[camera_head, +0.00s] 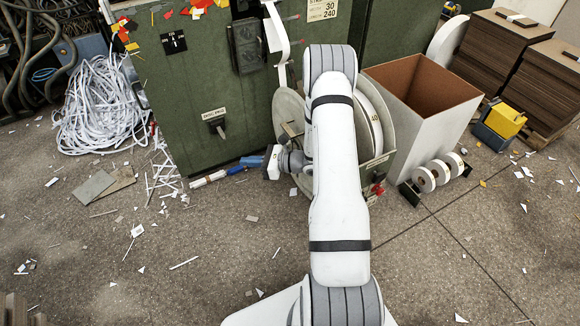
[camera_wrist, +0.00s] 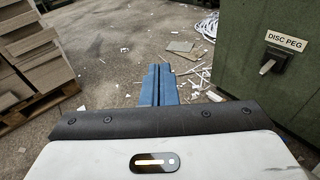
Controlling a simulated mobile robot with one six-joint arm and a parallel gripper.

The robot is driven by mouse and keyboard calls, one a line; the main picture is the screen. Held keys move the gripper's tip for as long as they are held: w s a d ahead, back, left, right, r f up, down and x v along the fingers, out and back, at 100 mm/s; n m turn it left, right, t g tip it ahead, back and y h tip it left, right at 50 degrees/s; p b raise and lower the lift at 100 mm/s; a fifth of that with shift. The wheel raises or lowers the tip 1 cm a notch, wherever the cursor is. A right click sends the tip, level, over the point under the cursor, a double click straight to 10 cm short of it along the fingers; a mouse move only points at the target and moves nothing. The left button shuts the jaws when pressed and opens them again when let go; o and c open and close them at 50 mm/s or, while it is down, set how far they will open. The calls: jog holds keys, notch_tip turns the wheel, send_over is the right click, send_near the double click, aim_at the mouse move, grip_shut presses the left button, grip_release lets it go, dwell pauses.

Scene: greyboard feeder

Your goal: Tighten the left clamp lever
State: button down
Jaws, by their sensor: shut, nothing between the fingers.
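My gripper (camera_wrist: 158,72) shows in the wrist view as two blue fingers held together with nothing between them. They point over the littered floor, beside the green machine (camera_wrist: 275,25). In the head view my wrist is left of the white arm, close to the machine's lower front, and the blue fingers (camera_head: 247,163) reach left. I cannot make out the left clamp lever; the arm hides part of the reel holder (camera_head: 289,108). A small red part (camera_head: 377,189) shows low on the holder's right side. A grey peg lever (camera_wrist: 267,66) labelled DISC PEG is on the machine front, apart from my fingers.
An open cardboard box (camera_head: 430,120) and several small white rolls (camera_head: 440,172) stand right of the reel holder. Brown board stacks (camera_head: 500,50) are behind them. White strip tangles (camera_head: 97,110) lie at left. The foreground floor is mostly open, with scraps.

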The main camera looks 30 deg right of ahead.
jog(key=s+d+f+m+t+h+p, duration=0.1)
jog(key=d+f+m+t+h, duration=0.2)
jog(key=d+f+m+h, duration=0.3)
jog(key=s+d+f+m+t+h, duration=0.2)
jog(key=d+f+m+t+h, duration=0.2)
jog(key=d+f+m, duration=0.4)
notch_tip(320, 180, down, 7)
jog(key=shift+s+d+h+p, duration=0.2)
jog(key=shift+d+h+p, duration=0.2)
jog(key=shift+d+h, duration=0.7)
jog(key=shift+d, duration=0.15)
jog(key=w+a+f+b, duration=0.1)
jog(key=w+f+b, duration=0.15)
jog(key=w, duration=0.75)
jog(key=r, duration=0.1)
jog(key=d+r, duration=0.1)
jog(key=r, duration=0.2)
jog(key=shift+s+d+r, duration=0.3)
jog(key=shift+s+r, duration=0.1)
jog(key=shift+r, duration=0.1)
